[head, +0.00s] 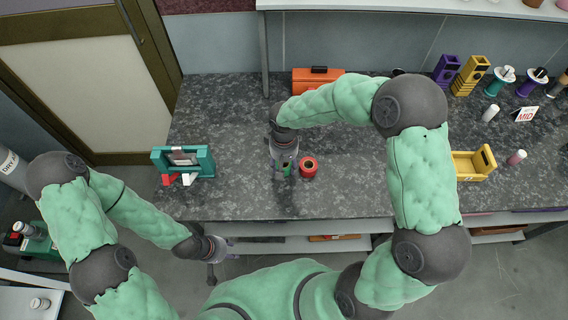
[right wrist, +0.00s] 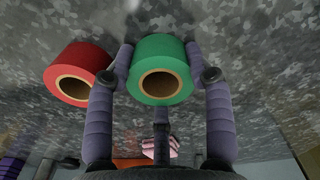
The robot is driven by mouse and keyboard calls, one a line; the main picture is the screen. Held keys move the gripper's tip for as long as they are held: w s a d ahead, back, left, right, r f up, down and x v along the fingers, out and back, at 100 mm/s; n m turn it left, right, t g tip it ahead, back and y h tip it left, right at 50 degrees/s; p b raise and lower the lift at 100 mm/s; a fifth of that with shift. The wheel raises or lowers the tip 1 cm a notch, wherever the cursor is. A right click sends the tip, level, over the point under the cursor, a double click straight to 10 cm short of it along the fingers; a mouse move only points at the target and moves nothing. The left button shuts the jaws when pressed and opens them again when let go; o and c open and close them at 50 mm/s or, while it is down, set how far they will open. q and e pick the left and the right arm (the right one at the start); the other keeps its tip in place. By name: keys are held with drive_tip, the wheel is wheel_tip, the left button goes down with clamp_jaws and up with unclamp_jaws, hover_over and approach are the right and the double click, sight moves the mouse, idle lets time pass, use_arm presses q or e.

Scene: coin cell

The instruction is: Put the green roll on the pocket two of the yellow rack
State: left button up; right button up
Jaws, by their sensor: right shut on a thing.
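The green roll (right wrist: 160,70) is between the fingers of my right gripper (right wrist: 160,75) in the right wrist view, its brown core facing the camera. In the head view the right gripper (head: 284,168) is over the counter, mostly covering the green roll (head: 287,165). My left gripper (head: 222,257) is off the counter's front edge, empty, its fingers spread. A yellow stepped block with openings (head: 471,75) stands at the back right. A yellow open-framed holder (head: 474,164) is at the right, partly behind my right arm. I cannot tell which is the rack; the pockets are not clear.
A red roll (head: 308,167) stands close beside the green roll. A teal holder (head: 184,161) is at the left, an orange toolbox (head: 317,80) behind. A purple block (head: 446,70), spools and a white sign (head: 525,114) are at the right. The counter's left-middle is clear.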

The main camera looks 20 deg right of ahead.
drive_tip(key=shift+f, duration=0.15)
drive_tip(key=o, duration=1.3)
drive_tip(key=shift+c, duration=0.2)
